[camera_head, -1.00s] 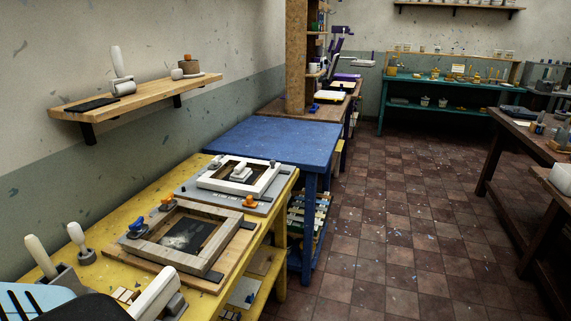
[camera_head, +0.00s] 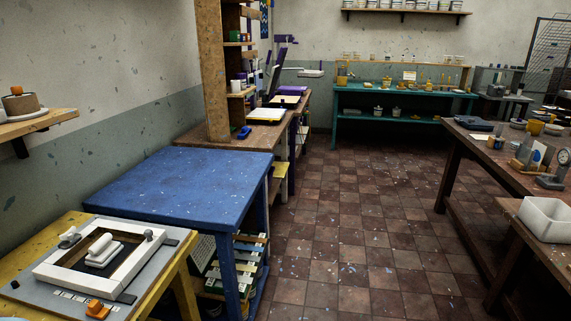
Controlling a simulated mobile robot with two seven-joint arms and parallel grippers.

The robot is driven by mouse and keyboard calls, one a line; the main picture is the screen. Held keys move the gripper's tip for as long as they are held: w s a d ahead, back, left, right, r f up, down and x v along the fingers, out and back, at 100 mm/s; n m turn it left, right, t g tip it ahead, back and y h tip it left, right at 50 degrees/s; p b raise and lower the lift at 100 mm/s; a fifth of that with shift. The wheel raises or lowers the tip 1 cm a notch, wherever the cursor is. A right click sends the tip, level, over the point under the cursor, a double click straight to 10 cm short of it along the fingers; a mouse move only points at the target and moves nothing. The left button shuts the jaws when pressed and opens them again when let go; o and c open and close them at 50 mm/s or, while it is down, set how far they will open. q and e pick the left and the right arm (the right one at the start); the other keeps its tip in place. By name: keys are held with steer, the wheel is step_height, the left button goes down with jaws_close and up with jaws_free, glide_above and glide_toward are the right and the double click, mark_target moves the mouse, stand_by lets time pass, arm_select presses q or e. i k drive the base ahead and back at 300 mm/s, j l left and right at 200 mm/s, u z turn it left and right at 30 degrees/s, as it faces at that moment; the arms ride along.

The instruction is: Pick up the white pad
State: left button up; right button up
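Neither of my grippers is in view. A small white block-like piece (camera_head: 103,251) lies inside a white frame (camera_head: 60,277) on the yellow table at the lower left. A flat white slab (camera_head: 266,114) with a dark edge lies on the brown bench (camera_head: 215,131) beyond the blue table. A pale flat piece (camera_head: 285,99) lies just behind it. I cannot tell which of these is the white pad.
The blue table (camera_head: 180,182) has a bare top. A tall wooden post (camera_head: 214,70) stands on the brown bench. Dark wooden tables with tools and a white bin (camera_head: 546,218) stand at the right.

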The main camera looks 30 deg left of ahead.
mark_target(105, 250)
steer(key=i+l+u, duration=0.1)
steer(key=i+u, duration=0.3)
steer(key=i+l+u, duration=0.3)
steer(key=i+u, duration=0.15)
steer(key=i, duration=0.15)
steer(key=i+l+u, duration=0.2)
steer(key=u, duration=0.3)
steer(key=i+l+u, duration=0.25)
steer(key=u, duration=0.25)
steer(key=i+l+u, duration=0.1)
steer(key=l+u, duration=0.7)
steer(key=u, duration=0.2)
steer(key=l+u, duration=0.25)
steer(key=l, duration=0.2)
steer(key=l+u, duration=0.3)
steer(key=l, duration=0.15)
